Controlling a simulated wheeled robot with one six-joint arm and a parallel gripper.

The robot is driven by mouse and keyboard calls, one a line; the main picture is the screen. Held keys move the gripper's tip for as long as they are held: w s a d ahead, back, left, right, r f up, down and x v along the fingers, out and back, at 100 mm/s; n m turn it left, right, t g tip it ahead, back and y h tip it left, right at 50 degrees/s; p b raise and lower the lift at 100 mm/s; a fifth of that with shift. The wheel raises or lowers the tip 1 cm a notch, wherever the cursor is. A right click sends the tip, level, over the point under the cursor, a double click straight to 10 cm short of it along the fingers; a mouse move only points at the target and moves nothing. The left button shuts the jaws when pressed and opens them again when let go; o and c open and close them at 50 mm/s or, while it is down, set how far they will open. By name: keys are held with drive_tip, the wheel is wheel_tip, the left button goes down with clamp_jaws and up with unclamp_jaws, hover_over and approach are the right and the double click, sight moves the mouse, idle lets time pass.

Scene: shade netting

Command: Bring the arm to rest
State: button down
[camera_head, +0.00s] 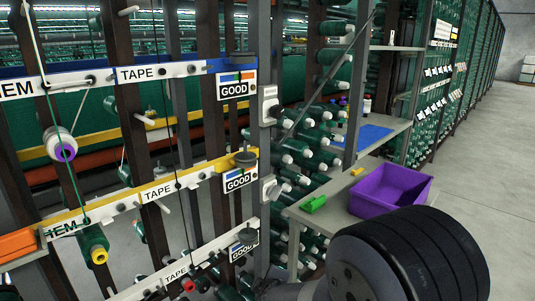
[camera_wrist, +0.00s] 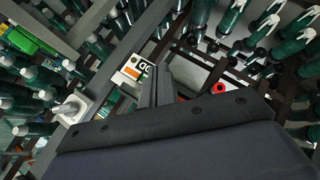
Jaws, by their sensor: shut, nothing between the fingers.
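My gripper (camera_wrist: 155,76) shows in the wrist view as narrow grey fingers reaching out beyond a dark, bolted housing. The fingers are shut with nothing between them. Around them are green bobbins and dark rack bars, seen at a tilt. In the head view a thick black ribbed part of my own arm fills the lower right, in front of the small shelf. The gripper itself does not show in the head view.
A rack with TAPE and GOOD labels (camera_head: 235,87) and rows of green bobbins stands left and centre. A purple bin (camera_head: 392,190) and a green block (camera_head: 313,204) rest on a small shelf (camera_head: 347,218). A blue mat (camera_head: 370,136) lies behind. Grey floor (camera_head: 490,170) is clear at right.

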drive_tip(key=shift+s+d+f+m+g+y+p, duration=0.1)
drive_tip(key=shift+d+f+m+g+y+p, duration=0.3)
drive_tip(key=shift+m+g, duration=0.3)
drive_tip(key=shift+s+d+f+m+g+y+p, duration=0.15)
drive_tip(key=shift+d+m+g+y+p, duration=0.2)
drive_tip(key=shift+d+m+g, duration=0.3)
drive_tip(key=shift+s+d+f+m+g+y+p, duration=0.1)
drive_tip(key=shift+d+f+m+g+y+p, duration=0.15)
drive_tip(key=shift+d+m+g+y, duration=0.35)
drive_tip(key=shift+a+f+g+h, duration=0.1)
drive_tip(key=shift+a+g+h, duration=0.1)
drive_tip(key=shift+g+h, duration=0.05)
